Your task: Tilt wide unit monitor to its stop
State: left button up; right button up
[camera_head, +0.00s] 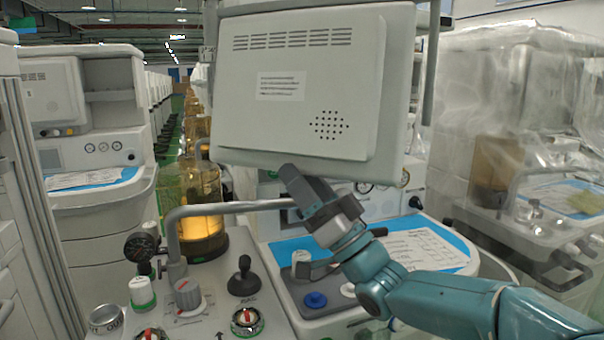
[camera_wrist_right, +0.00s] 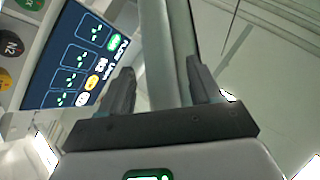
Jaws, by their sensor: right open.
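The wide unit monitor (camera_head: 315,80) fills the upper middle of the head view, its pale back with vents and a label facing me. My right gripper (camera_head: 291,176) comes up from the lower right to the monitor's lower edge and overlaps it there. In the right wrist view the right gripper's fingers (camera_wrist_right: 160,68) are apart, with a pale grey edge (camera_wrist_right: 165,45) running between them. I cannot tell whether either finger touches it. A lit dark-blue screen (camera_wrist_right: 85,55) lies left of the fingers. My left gripper is not in view.
A grey rail (camera_head: 235,206) runs below the monitor, close to the right gripper. An amber canister (camera_head: 203,235), knobs and a black joystick (camera_head: 244,277) stand at lower left. A plastic-covered unit (camera_head: 520,130) stands at right, another cart (camera_head: 90,150) at left.

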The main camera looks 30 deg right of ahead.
jog(key=shift+w+a+r, duration=0.1)
jog(key=shift+w+r, duration=0.05)
jog(key=shift+c, duration=0.3)
grip_shut()
jog(key=shift+s+a+m+h+b, duration=0.25)
jog(key=shift+a+m+h+b, duration=0.1)
jog(key=shift+b, duration=0.3)
jog(key=shift+s+a+m, duration=0.1)
jog(key=shift+a+m, duration=0.15)
jog(key=shift+r, duration=0.2)
jog(key=shift+o, duration=0.3)
grip_release()
